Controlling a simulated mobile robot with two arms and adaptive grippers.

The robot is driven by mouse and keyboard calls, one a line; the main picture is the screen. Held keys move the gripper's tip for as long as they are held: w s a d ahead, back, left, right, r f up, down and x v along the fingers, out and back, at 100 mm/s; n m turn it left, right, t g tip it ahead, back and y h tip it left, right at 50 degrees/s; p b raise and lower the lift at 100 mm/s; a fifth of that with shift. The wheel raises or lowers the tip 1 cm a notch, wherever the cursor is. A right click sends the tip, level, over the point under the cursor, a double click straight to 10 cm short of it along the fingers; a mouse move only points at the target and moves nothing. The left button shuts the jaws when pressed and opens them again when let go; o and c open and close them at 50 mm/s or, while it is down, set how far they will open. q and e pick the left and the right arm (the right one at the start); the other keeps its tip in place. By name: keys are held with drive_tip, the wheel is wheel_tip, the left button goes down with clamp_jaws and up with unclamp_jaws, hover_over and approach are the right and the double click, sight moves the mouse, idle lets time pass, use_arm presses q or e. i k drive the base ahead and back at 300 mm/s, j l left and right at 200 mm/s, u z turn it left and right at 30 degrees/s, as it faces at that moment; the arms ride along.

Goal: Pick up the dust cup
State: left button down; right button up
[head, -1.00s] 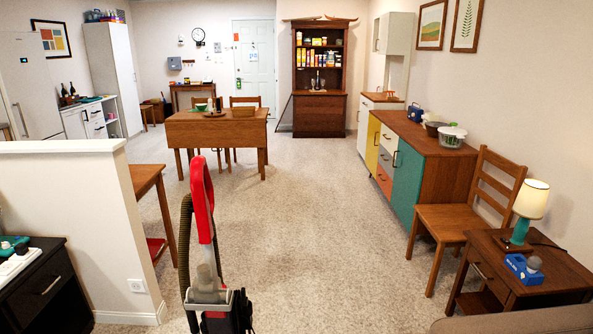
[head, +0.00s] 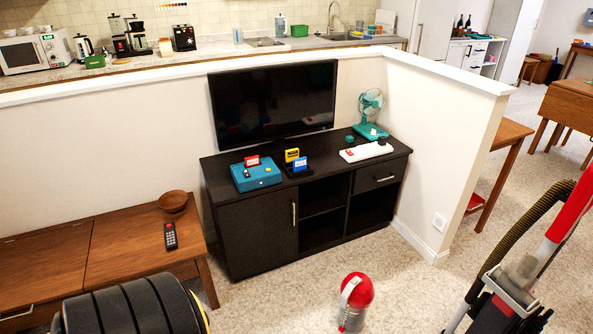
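A canister with a rounded red top, a pale handle and a greyish lower body stands on the carpet at the bottom centre of the head view; it looks like the dust cup (head: 362,291). It is roughly upright and apart from the upright vacuum cleaner (head: 515,279). The vacuum stands at the lower right, with a red and grey wand and a dark ribbed hose. Neither of my grippers is in view.
A black TV cabinet (head: 249,225) stands behind the canister against a low white wall (head: 420,86). A wooden bench (head: 130,243) with a remote and bowl is at left. Carpet (head: 408,280) is clear between canister and vacuum.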

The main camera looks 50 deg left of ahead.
sight(355, 300)
drive_tip(key=u, duration=1.05)
